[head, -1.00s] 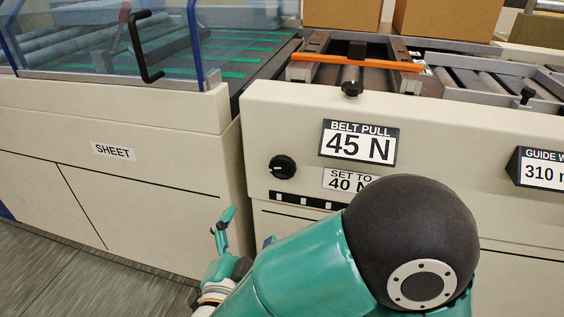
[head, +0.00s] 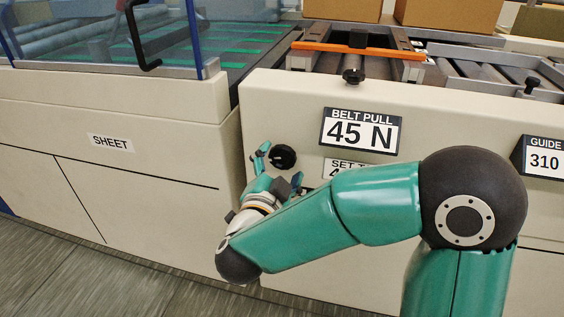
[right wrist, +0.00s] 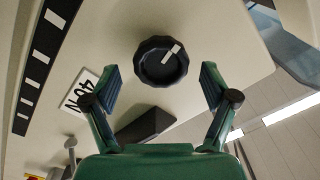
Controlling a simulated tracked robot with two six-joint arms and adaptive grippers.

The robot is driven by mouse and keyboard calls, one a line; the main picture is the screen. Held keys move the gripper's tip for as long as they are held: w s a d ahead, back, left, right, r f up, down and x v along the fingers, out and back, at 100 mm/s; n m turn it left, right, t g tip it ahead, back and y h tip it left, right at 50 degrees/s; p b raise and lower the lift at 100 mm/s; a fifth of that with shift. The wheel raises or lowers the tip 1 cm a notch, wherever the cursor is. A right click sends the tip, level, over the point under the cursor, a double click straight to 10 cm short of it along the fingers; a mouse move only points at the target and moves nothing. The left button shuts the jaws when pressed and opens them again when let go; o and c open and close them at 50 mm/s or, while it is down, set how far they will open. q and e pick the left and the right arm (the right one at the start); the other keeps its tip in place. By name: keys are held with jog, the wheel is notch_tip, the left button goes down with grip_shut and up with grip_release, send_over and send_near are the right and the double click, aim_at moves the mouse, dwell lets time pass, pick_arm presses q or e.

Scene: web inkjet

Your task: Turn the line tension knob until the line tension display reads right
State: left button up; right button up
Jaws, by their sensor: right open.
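The black round knob (head: 283,157) sits on the cream machine panel, left of and below the display (head: 361,131), which reads "BELT PULL 45 N". A "SET TO" label is below the display, partly covered by my arm; in the right wrist view the label (right wrist: 83,92) shows "40 N". My right gripper (head: 279,166) is open just in front of the knob. In the right wrist view the knob (right wrist: 161,62) with its white pointer mark lies between and beyond the open fingertips of my right gripper (right wrist: 158,86), apparently untouched. My left gripper is not visible.
A second display (head: 544,160) marked "GUIDE" and 310 is at the right edge. An orange bar (head: 357,50) and rollers are on top of the machine. A panel labelled "SHEET" (head: 110,142) and a clear guard (head: 115,40) are at the left.

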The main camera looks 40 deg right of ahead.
jog(key=shift+x, duration=0.95)
jog(key=c, duration=1.2)
jog(key=shift+o, duration=0.2)
jog(key=shift+r+n+p, duration=0.2)
jog(key=shift+n+p, duration=0.2)
jog(key=shift+p, duration=0.15)
jog(key=shift+f, duration=0.15)
jog(key=o, duration=1.2)
jog(key=shift+c, duration=0.2)
